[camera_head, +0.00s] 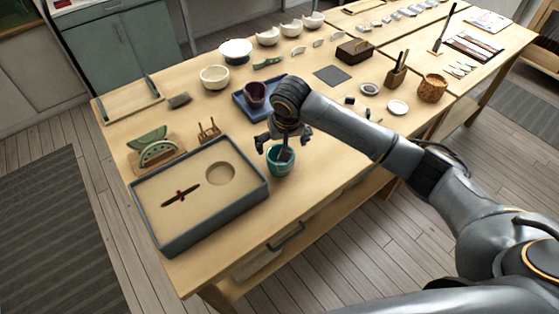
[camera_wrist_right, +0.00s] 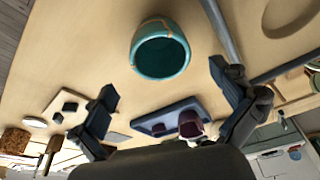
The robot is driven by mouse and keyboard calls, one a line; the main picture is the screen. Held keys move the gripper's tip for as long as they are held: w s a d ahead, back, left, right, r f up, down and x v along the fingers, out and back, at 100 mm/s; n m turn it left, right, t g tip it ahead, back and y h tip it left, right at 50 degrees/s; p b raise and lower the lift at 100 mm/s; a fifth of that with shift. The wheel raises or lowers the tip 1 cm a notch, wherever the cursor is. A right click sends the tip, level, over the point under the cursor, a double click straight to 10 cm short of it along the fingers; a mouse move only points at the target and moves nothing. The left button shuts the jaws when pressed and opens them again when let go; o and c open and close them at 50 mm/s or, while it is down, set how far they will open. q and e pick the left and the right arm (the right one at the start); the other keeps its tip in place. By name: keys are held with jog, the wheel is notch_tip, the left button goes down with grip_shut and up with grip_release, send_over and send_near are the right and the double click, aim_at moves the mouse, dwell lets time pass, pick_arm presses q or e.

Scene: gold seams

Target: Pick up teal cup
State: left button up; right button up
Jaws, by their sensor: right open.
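The teal cup (camera_head: 281,168) stands upright on the wooden table, just right of the sand tray and near the front edge. In the right wrist view the teal cup (camera_wrist_right: 160,52) shows its dark open mouth and thin gold seams near its rim. My right gripper (camera_head: 284,142) is directly above the cup, pointing down, with its fingers spread. In the wrist view the right gripper's fingers (camera_wrist_right: 163,82) are wide apart and nothing is held between them. The gripper's wrist hides part of the cup's rim in the head view. My left gripper is not in view.
A sand tray (camera_head: 146,236) with a dark blue rim is close on the left. A blue tray (camera_head: 241,108) with a purple cup (camera_head: 255,94) is behind my gripper. A small wooden stand (camera_head: 208,131) is behind the sand tray. The table is bare right of the cup.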

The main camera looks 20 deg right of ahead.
jog(key=shift+p+x, duration=0.6)
jog(key=shift+x, duration=2.45)
jog(key=shift+s+a, duration=0.1)
jog(key=shift+s, duration=0.15)
jog(key=c, duration=1.1)
